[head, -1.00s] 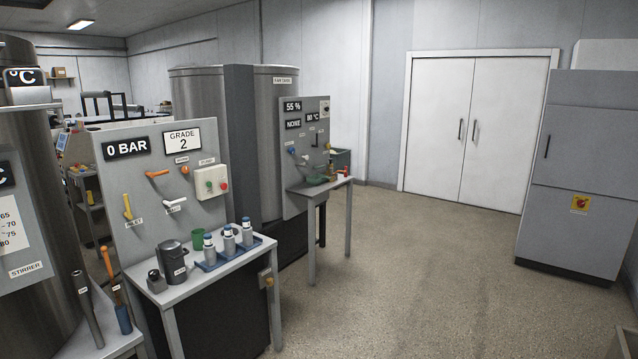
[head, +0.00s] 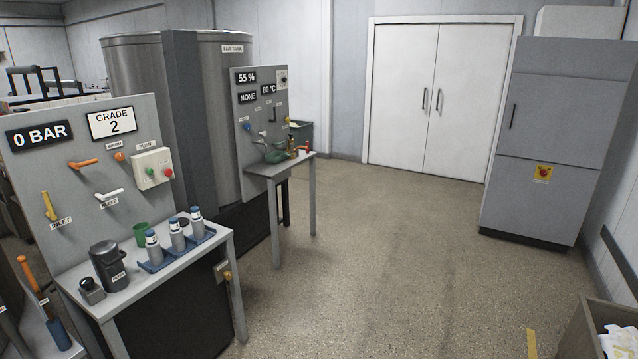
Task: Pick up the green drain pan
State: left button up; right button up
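A small green, shallow, pan-like item (head: 275,153) lies on the far grey side table (head: 262,171), below the panel reading "55 %" and "NONE". It looks like the green drain pan, but it is too small here to make out its full shape. Small items stand beside it on the right of that table. A green cup (head: 140,235) stands on the nearer table (head: 205,258), behind the dark canister. Neither of my grippers is in view.
The nearer table holds a dark canister (head: 109,265) and a blue tray (head: 155,266) with several bottles. The floor (head: 390,250) is clear to the white doors (head: 430,95). A crate (head: 590,335) stands at lower right.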

aim_at(282, 157)
jog(key=i, duration=2.6)
jog(key=i+j+z, duration=0.1)
jog(key=i, duration=1.2)
jog(key=i+j, duration=0.1)
jog(key=i, duration=1.15)
